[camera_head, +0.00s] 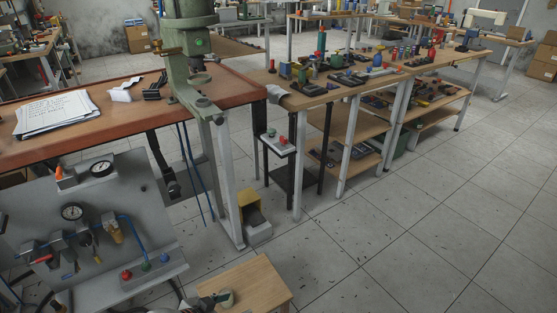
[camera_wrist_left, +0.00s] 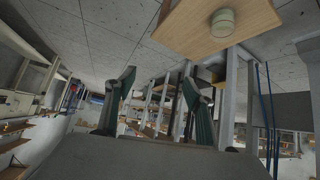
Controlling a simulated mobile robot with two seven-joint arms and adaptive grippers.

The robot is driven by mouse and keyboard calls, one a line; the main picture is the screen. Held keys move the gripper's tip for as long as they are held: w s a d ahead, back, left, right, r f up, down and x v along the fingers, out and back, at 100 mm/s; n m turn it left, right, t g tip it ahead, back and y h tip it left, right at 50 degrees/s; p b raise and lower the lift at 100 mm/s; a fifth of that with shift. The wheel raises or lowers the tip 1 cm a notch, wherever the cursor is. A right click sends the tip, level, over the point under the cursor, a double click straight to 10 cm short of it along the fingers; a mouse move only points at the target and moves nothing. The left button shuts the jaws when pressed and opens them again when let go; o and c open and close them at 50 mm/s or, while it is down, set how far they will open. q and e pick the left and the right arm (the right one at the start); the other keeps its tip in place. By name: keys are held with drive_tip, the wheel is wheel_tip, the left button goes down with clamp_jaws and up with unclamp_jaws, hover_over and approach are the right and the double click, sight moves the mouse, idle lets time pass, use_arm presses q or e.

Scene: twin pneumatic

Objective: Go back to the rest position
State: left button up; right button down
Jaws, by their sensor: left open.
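My left gripper (camera_wrist_left: 157,78) shows in the left wrist view with its two dark green fingers spread apart. Nothing is between them. The wrist view is upside down, with the grey tiled floor at its top. A small wooden table (camera_wrist_left: 190,38) is there, and a round pale-green object (camera_wrist_left: 222,22) rests on it. In the head view the small wooden table (camera_head: 262,284) is at the bottom, and a dark and pale-green shape (camera_head: 225,298) shows at its left edge; I cannot tell its parts apart. My right gripper is in neither view.
A pneumatic panel (camera_head: 95,215) with gauges and coloured buttons stands at the lower left. A workbench (camera_head: 85,133) with papers (camera_head: 52,113) and a green press (camera_head: 187,60) is behind it. Benches with parts (camera_head: 335,85) line the back. The tiled floor (camera_head: 440,230) at right is clear.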

use_arm(q)
drive_tip(key=s+d+r+n+t+p, duration=0.1)
drive_tip(key=s+r+t+p, duration=0.2)
drive_tip(key=s+r+p, duration=0.45)
drive_tip(key=s+a+r+n+y+p, duration=0.1)
drive_tip(key=s+a+r, duration=0.1)
drive_tip(key=s+a, duration=0.2)
drive_tip(key=s+a+r+y+p, duration=0.1)
drive_tip(key=s+a, duration=0.3)
drive_tip(key=s, duration=0.5)
drive_tip(key=shift+r+n+y, duration=0.4)
drive_tip(key=shift+r+y, duration=0.1)
drive_tip(key=shift+y, duration=0.2)
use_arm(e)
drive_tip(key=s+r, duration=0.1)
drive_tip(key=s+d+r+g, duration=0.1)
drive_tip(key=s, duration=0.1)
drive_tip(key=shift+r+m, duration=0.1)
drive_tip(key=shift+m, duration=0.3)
